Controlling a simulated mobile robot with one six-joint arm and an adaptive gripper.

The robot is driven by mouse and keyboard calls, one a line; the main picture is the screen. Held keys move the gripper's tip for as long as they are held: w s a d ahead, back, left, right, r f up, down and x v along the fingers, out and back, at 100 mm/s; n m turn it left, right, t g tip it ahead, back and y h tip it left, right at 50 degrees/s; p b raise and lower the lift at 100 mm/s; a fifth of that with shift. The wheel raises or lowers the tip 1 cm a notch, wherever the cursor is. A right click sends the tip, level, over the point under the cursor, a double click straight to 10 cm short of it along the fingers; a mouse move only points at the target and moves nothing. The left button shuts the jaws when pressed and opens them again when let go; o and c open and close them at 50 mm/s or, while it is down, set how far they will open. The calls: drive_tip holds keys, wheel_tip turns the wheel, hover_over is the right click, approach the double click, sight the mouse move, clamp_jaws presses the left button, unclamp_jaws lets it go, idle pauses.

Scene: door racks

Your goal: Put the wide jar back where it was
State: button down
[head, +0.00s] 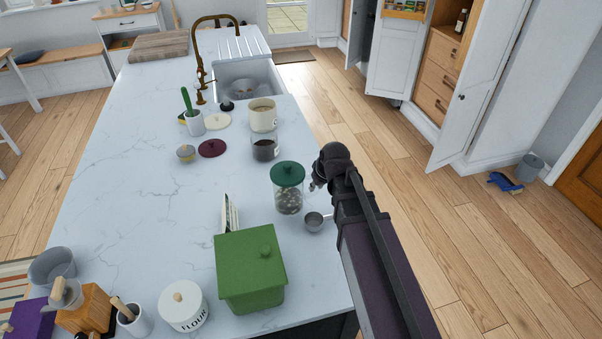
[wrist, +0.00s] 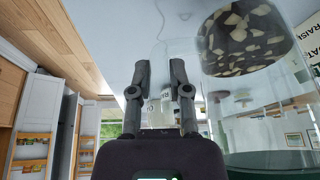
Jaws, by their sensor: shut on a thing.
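The wide jar (head: 288,199) is clear glass with a green lid (head: 287,173) and dark and pale pieces inside. It is upright over the counter's right part; I cannot tell whether its base touches the counter. My gripper (head: 316,186) is at its right side. In the wrist view, which is upside down, my gripper (wrist: 160,64) is shut on clear glass at the jar's side. The jar (wrist: 245,95) fills the right there, with a label partly reading RAISIN and its lid at the bottom. The exact contact is hard to see through the glass.
A metal measuring cup (head: 314,222) lies close to the jar's base. A green box (head: 249,272) stands in front, with cards (head: 229,214) behind it. A dark-filled jar (head: 265,149) and a cream canister (head: 263,115) stand beyond. The counter's left middle (head: 130,190) is clear.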

drive_tip(key=w+a+f+b, duration=0.1)
drive_tip(key=w, duration=1.3)
drive_tip(key=shift+f, duration=0.15)
drive_tip(key=shift+a, duration=0.1)
drive_tip(key=shift+w+f+b, duration=0.55)
drive_tip(key=shift+w+b, duration=0.1)
drive_tip(key=shift+f+b, duration=1.3)
drive_tip(key=shift+f, duration=0.15)
drive_tip(key=c, duration=0.6)
unclamp_jaws()
drive_tip(key=shift+r, duration=0.2)
